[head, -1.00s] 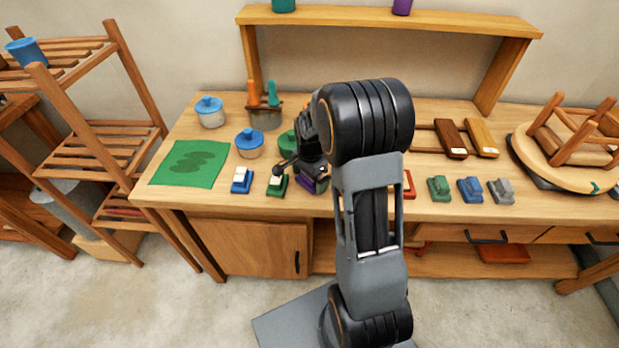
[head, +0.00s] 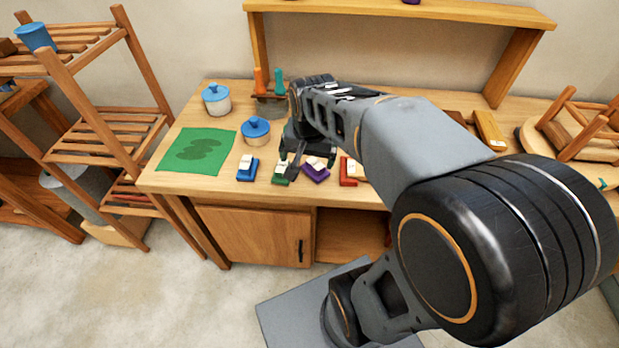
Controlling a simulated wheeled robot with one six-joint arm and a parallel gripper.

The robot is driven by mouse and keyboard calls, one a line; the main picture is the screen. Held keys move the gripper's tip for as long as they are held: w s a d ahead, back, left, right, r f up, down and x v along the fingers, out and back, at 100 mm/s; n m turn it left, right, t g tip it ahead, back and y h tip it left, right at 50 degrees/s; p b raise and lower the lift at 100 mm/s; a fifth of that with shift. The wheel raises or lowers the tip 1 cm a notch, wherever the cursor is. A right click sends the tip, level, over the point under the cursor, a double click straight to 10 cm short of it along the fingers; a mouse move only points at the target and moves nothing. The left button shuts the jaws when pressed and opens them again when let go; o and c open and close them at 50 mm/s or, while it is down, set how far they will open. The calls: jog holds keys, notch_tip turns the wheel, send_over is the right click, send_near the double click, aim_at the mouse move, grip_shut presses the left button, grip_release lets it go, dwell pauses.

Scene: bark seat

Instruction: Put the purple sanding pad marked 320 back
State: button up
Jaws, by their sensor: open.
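A purple sanding pad (head: 315,170) with a pale top lies on the bench, turned a little askew, between a green pad and a red pad. Any number on it is too small to read. My gripper (head: 293,160) is open just behind and left of the purple pad, above the bench near the green pad (head: 281,174). Its fingers are dark and small in view, and nothing shows between them. I cannot tell its exact height over the bench.
A blue pad (head: 247,170) and a red pad (head: 348,172) share the front row. A green mat (head: 197,152) lies at the left. My arm hides much of the right side of the bench.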

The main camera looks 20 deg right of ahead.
jog(key=s+a+n+t, duration=0.1)
jog(key=s+a+n, duration=0.2)
jog(key=s+n, duration=0.3)
jog(key=shift+s+f+n+t, duration=0.2)
jog(key=shift+s+n+t, duration=0.15)
jog(key=shift+s, duration=0.3)
